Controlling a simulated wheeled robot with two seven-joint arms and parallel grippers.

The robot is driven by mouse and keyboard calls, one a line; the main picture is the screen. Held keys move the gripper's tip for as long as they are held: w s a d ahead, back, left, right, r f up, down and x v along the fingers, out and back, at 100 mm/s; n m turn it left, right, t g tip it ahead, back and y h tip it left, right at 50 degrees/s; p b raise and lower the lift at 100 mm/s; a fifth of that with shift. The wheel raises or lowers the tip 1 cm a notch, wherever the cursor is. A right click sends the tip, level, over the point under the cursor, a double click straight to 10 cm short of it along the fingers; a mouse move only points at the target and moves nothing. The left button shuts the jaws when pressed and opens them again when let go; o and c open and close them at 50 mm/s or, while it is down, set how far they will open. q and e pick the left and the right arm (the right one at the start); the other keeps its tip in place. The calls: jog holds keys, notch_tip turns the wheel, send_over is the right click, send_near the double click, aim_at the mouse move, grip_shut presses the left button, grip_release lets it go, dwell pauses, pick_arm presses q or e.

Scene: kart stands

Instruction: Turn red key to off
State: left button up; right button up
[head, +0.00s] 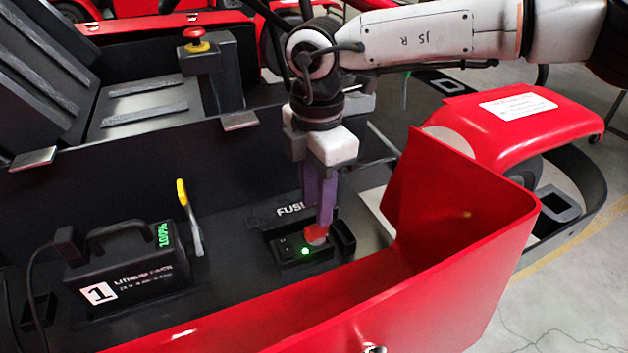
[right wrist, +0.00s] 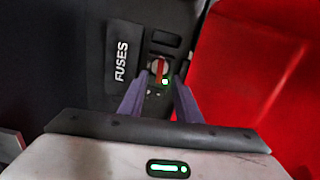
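The red key (head: 316,233) sits on a small black switch panel (head: 290,262) inside the kart's side bay. A green light (head: 305,251) glows beside it. In the right wrist view the red key (right wrist: 159,70) is a narrow red bar on a pale round base, roughly lengthwise in the picture. My right gripper (head: 322,218) points down at the key. In the right wrist view its purple fingers (right wrist: 160,78) are apart, with the key showing between their tips. I cannot tell whether either finger touches it. My left gripper is not in view.
A fuse box (head: 288,211) lies just behind the switch panel. A black lithium pack (head: 125,262) and a yellow-tipped lever (head: 188,205) stand to the left. The red body panel (head: 455,215) rises close on the right. A red emergency button (head: 194,36) sits further back.

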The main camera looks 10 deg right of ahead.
aim_at(312, 233)
notch_tip(312, 233, down, 6)
jog(key=shift+f+p, duration=0.1)
jog(key=shift+p, duration=0.2)
